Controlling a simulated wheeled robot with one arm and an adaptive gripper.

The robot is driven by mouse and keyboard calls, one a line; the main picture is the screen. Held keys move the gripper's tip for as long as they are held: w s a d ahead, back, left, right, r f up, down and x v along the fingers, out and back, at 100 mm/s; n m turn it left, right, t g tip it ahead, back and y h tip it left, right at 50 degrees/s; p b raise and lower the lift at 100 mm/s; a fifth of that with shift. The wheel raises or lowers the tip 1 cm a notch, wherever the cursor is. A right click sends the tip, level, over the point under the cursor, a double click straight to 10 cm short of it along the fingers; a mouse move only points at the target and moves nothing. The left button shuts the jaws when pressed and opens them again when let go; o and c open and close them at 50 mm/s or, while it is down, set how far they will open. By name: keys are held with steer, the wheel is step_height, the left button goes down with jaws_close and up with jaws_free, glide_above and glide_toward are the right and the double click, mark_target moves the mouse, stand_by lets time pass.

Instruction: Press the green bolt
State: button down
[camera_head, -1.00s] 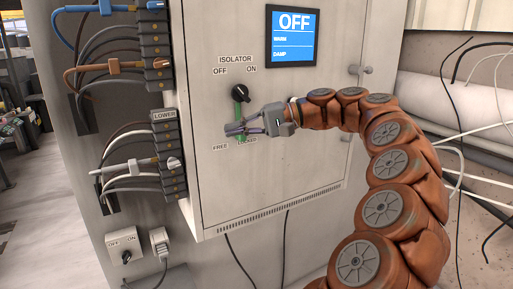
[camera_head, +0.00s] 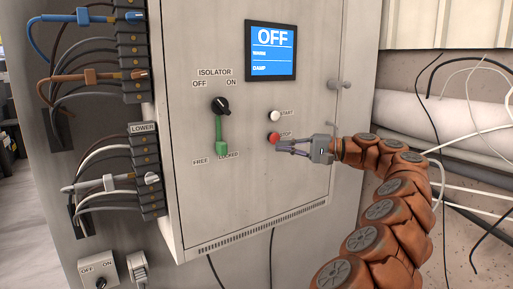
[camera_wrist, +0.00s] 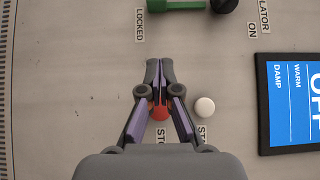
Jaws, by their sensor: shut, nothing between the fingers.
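The green bolt (camera_head: 221,135) hangs below the black isolator knob (camera_head: 221,105) on the grey cabinet front. Its lower end is beside the LOCKED label. In the wrist view, part of the green bolt (camera_wrist: 176,4) shows at the top edge, next to the LOCKED label. My gripper (camera_head: 279,146) is to the right of the bolt and a little lower, in front of the red stop button (camera_head: 273,137). In the wrist view, my gripper (camera_wrist: 159,66) has its fingertips together, with the red button (camera_wrist: 159,113) partly hidden behind the fingers. I cannot tell whether they touch the button.
A white start button (camera_head: 274,116) is above the red one. A blue screen (camera_head: 271,50) reading OFF is higher up. Terminal blocks with cables (camera_head: 145,165) line the left side. A door handle (camera_head: 341,85) sticks out at the right. The panel below the bolt is clear.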

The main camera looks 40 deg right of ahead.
mark_target(237, 147)
steer(key=p+x, duration=0.1)
steer(key=x, duration=0.9)
steer(key=shift+a, duration=0.1)
steer(key=shift+s+a, duration=0.15)
steer(key=shift+a, duration=1.65)
steer(key=shift+w+a, duration=0.1)
steer(key=shift+w, duration=0.1)
steer(key=shift+w+a+b, duration=0.15)
steer(key=shift+a+b, duration=0.5)
steer(key=shift+a, duration=1.55)
